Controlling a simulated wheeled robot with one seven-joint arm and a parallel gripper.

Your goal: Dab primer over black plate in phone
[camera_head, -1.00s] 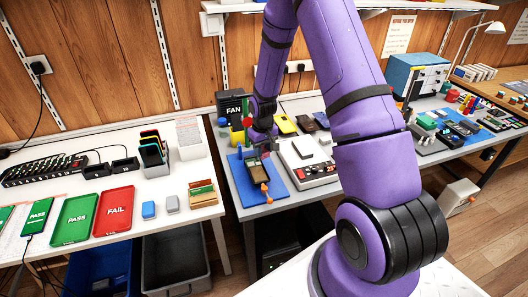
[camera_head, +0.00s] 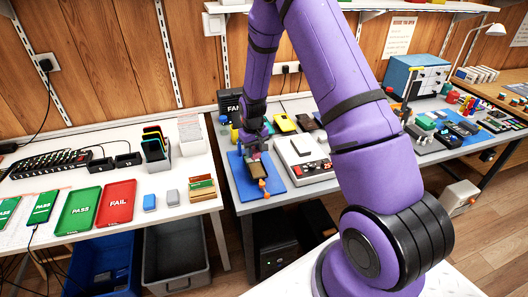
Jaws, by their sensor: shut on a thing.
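A phone (camera_head: 257,169) lies on a blue mat (camera_head: 274,178) on the grey bench, with a small orange piece (camera_head: 262,185) at its near end. My gripper (camera_head: 256,153) points down at the phone's far part. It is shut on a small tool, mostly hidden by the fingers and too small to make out. The black plate inside the phone cannot be told apart at this size. I cannot tell whether the tool's tip touches the phone. No primer shows clearly.
A light grey device with a red display (camera_head: 305,163) stands right of the mat. A black FAN box (camera_head: 230,104) stands behind. The left table holds a green PASS tray (camera_head: 79,210) and a red FAIL tray (camera_head: 117,202). My purple arm covers the bench's middle.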

